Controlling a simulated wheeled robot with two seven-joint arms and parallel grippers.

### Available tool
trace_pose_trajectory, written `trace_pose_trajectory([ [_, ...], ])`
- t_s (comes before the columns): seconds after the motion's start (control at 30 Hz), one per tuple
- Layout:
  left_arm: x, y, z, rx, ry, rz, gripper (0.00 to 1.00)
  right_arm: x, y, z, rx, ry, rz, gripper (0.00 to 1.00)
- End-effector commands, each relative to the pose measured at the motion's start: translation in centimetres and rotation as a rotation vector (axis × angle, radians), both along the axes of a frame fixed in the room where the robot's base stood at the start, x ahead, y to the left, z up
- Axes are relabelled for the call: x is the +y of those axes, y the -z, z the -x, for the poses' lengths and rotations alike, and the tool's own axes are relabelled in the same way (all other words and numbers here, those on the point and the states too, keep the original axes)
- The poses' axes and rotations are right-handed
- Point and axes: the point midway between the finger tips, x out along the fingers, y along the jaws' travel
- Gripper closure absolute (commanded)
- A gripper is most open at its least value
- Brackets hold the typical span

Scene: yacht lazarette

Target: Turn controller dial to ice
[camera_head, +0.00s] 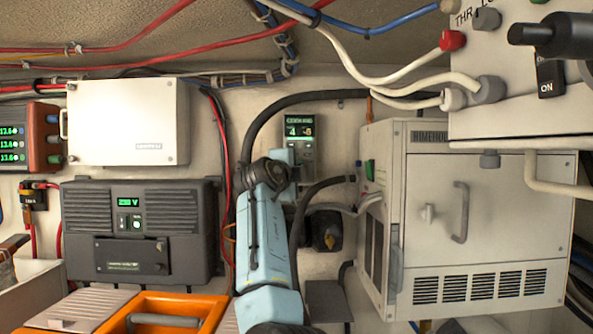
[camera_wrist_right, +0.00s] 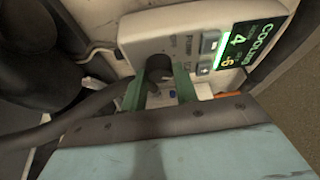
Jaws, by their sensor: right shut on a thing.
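The controller (camera_head: 301,143) is a small grey panel on the back wall, with a lit green display showing "COOLING" and the digits 4 and -6. It also shows close up in the right wrist view (camera_wrist_right: 205,25). Its dark round dial (camera_wrist_right: 158,68) sits between the green fingers of my right gripper (camera_wrist_right: 160,88), which is shut on it. In the head view my pale blue right arm reaches up from below, and its wrist hides the dial. Small labels surround the dial; I cannot clearly read which one it points to. My left gripper is not in view.
A grey cabinet (camera_head: 475,230) with a handle stands right of the controller. A dark inverter box (camera_head: 140,228) and a white box (camera_head: 128,121) are on the left wall. Black hoses (camera_head: 290,97) curve close around the controller. An orange case (camera_head: 160,312) lies at the lower left.

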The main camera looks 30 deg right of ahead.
Motion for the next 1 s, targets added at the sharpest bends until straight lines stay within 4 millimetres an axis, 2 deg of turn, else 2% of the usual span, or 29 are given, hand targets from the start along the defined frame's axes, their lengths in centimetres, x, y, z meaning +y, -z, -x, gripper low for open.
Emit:
trace_pose_trajectory([
  [0.33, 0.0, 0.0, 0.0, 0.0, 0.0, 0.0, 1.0, 0.0, 0.0, 0.0, -0.002, -0.001, -0.001, 0.94],
  [0.37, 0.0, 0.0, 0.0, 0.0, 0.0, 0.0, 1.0, 0.0, 0.0, 0.0, -0.002, -0.001, -0.001, 0.68],
  [0.5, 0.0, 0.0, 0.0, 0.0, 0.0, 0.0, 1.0, 0.0, 0.0, 0.0, -0.002, 0.0, -0.001, 0.5],
  [0.83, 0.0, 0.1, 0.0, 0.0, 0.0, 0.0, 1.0, 0.2, 0.0, 0.1, -0.001, 0.0, -0.001, 0.49],
  [1.0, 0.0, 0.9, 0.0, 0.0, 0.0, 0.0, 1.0, 1.7, 0.3, 1.1, -0.003, -0.002, 0.0, 0.49],
])
